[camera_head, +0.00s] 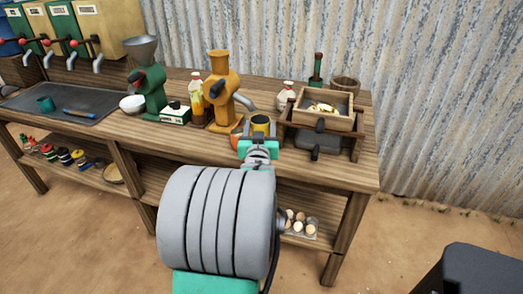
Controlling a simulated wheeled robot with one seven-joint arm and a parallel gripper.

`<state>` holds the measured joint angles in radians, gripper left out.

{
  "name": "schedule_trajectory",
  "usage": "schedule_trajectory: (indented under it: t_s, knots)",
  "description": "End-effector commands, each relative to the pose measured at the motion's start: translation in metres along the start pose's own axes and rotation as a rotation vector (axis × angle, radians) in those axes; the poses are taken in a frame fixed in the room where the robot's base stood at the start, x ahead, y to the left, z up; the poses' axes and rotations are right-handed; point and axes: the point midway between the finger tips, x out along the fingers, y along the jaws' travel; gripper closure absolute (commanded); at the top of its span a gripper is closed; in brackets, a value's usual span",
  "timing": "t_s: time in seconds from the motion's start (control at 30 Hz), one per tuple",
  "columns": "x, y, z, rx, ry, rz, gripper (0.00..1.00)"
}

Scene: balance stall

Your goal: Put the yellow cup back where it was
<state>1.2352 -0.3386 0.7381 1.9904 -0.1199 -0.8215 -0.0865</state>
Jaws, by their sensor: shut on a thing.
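The yellow cup (260,121) is in my gripper (259,142), near the front edge of the wooden table. My gripper is shut on the cup, which looks upright with its dark opening upward. My own arm covers the fingers' lower part and the area below the cup. I cannot tell whether the cup touches the table top. An orange grinder (219,90) stands just behind and left of the cup, with its grey spout beside it.
A wooden stand with a tray (337,120) is close to the right of the cup. A green grinder (148,85), a white bowl (132,104) and bottles (196,85) stand to the left. A dark mat (35,100) lies at far left. The wooden table (150,133) has some bare front edge.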

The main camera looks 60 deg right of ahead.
Motion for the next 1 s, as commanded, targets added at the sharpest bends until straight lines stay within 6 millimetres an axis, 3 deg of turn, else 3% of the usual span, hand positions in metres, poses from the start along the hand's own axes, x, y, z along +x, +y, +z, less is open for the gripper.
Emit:
schedule_trajectory:
  t_s: [0.03,0.1,0.37,0.5,0.9,0.93,1.0]
  knots:
    - [0.009,0.001,0.026,0.001,-0.007,0.0,0.88]
    - [0.021,0.002,0.038,0.0,-0.005,0.0,0.88]
    - [0.044,0.004,0.062,0.0,-0.003,-0.001,0.88]
    - [0.043,0.004,0.086,-0.001,-0.005,0.0,0.88]
    - [0.043,0.004,0.091,-0.001,-0.001,0.0,0.88]
    - [0.043,0.004,0.09,-0.001,-0.002,0.0,0.41]
    - [0.043,0.004,0.09,0.0,-0.002,0.0,0.36]
